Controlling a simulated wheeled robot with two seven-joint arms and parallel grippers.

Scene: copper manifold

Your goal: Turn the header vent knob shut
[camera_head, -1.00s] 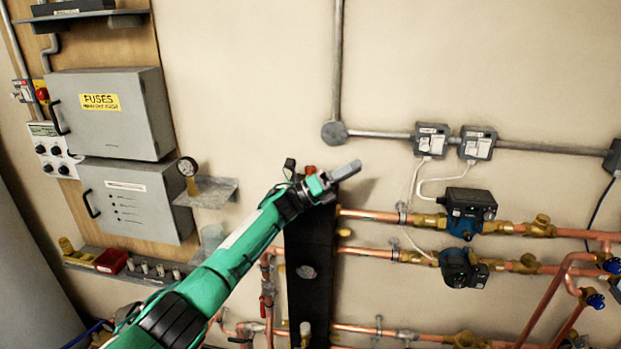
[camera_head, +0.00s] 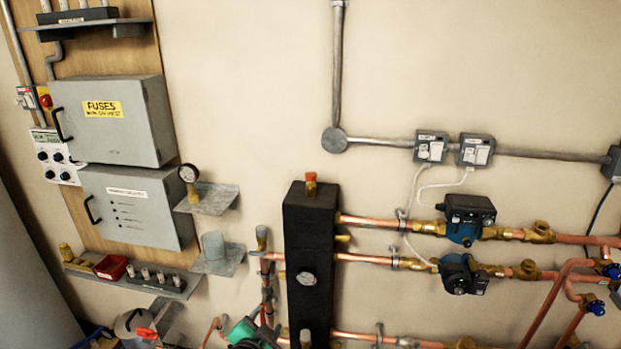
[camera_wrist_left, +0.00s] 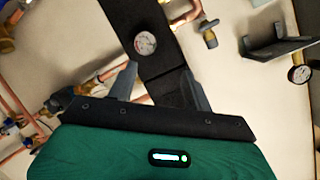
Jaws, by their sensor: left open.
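The header is a tall black block (camera_head: 309,240) on the wall with a round dial (camera_head: 307,278) on its front. The vent knob (camera_head: 310,177) is a small orange-red cap on a brass stem on top of the header. It stands clear in the head view, with nothing touching it. I cannot make out the knob in the left wrist view. My left gripper (camera_wrist_left: 160,85) is open and empty, its fingers in front of the black header (camera_wrist_left: 150,22) in the wrist view.
Copper pipes (camera_head: 375,222) with blue-and-black pumps (camera_head: 467,218) run right from the header. To its left are wall shelves, one with a pressure gauge (camera_head: 188,173), and grey fuse boxes (camera_head: 112,125). The wall above the header is bare up to the grey conduit (camera_head: 378,141).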

